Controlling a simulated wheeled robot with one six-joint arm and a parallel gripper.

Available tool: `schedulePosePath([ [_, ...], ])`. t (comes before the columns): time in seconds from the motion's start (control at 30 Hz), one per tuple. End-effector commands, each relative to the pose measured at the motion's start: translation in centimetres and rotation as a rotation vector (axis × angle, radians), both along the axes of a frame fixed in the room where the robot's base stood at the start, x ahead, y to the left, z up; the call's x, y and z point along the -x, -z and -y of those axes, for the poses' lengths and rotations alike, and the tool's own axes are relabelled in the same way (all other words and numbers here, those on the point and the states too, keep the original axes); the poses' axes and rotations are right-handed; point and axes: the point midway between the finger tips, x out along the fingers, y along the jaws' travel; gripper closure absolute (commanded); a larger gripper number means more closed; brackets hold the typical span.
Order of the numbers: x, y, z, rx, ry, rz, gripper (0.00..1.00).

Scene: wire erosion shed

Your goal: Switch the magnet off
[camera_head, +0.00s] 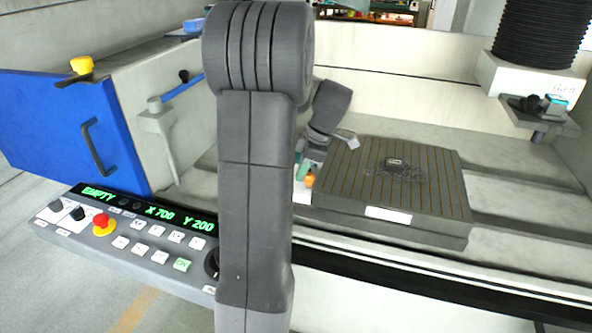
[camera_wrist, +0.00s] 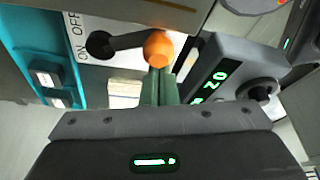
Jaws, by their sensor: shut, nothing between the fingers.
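The magnet's lever is a dark arm with an orange knob (camera_wrist: 159,48), turning on a round dark pivot (camera_wrist: 101,44). In the wrist view it points right, across a white plate (camera_wrist: 88,22) marked ON and OFF; I cannot tell which state it is in. The knob also shows in the head view (camera_head: 309,180) at the left end of the grooved magnetic chuck (camera_head: 430,190). My gripper (camera_wrist: 159,76) is shut and empty, its green fingertips right at the knob's edge. I cannot tell whether they touch. In the head view my arm hides part of it.
A control panel (camera_head: 122,238) with a green display, buttons and a red stop knob (camera_head: 103,224) lies at lower left. A blue door (camera_head: 60,125) stands behind it. A machine head (camera_head: 528,85) hangs at upper right. A teal box (camera_wrist: 25,60) sits beside the lever plate.

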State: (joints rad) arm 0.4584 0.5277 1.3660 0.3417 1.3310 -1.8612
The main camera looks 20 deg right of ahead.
Motion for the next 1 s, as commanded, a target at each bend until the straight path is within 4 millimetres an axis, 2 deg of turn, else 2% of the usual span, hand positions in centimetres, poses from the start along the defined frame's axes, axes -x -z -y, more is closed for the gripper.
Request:
schedulePosePath([
  [0.2, 0.3, 0.0, 0.9, 0.0, -0.137, 0.0, 1.0],
  [1.0, 0.5, 0.0, 1.6, 0.0, -0.129, 0.001, 1.0],
])
